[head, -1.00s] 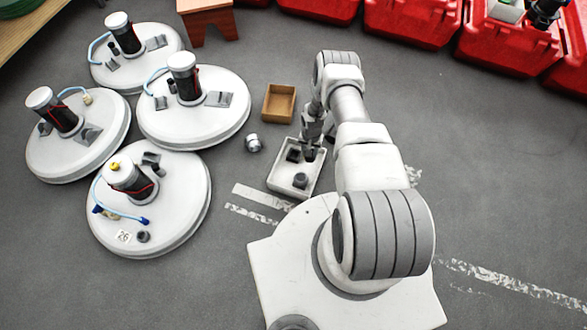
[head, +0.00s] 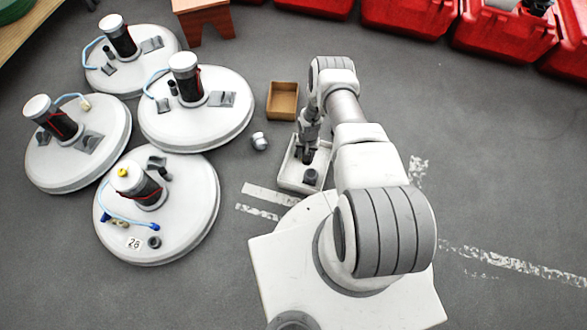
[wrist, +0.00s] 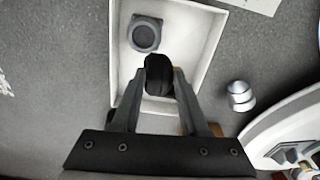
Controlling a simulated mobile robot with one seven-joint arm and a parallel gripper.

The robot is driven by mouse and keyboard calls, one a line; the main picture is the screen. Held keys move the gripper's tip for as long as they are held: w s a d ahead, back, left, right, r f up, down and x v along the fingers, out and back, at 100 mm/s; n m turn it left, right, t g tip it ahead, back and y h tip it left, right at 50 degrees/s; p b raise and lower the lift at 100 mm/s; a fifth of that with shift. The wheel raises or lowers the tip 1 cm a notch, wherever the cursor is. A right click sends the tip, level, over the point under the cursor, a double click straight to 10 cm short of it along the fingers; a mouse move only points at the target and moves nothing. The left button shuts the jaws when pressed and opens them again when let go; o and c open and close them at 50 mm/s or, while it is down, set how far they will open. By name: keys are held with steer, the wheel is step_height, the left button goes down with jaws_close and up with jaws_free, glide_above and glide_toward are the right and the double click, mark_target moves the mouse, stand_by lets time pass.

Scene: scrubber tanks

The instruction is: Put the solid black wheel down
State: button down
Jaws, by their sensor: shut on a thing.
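My gripper (wrist: 159,90) is shut on the solid black wheel (wrist: 158,76), which sits between the two fingertips in the wrist view. The wheel is over the white tray (wrist: 211,42), inside its outline. I cannot tell whether it touches the tray floor. A dark grey part with a round top (wrist: 144,34) lies in the tray just beyond the wheel. In the head view my gripper (head: 307,154) points down over the white tray (head: 292,184), and the grey part (head: 311,177) shows nearer the tray's front end. The arm hides the tray's right side.
An open brown box (head: 282,100) stands behind the tray. A silver cylindrical part (head: 260,141) lies on the floor to its left. Several round white tank lids (head: 203,130) with black cylinders fill the left. Red crates (head: 410,22) line the back. Floor at right is clear.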

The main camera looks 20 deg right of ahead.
steer(key=shift+s+a+f+b, duration=0.1)
steer(key=shift+a+f+b, duration=0.55)
steer(key=shift+a+f, duration=0.6)
steer(key=shift+w+a+f+b, duration=0.1)
steer(key=shift+a+f+b, duration=0.5)
steer(key=shift+a+f, duration=0.7)
steer(key=shift+s+a+f+b, duration=0.1)
steer(key=shift+a+f+b, duration=0.7)
steer(key=shift+f, duration=0.75)
steer(key=shift+a, duration=0.1)
steer(key=shift+f, duration=0.15)
steer(key=c, duration=0.7)
jaws_free()
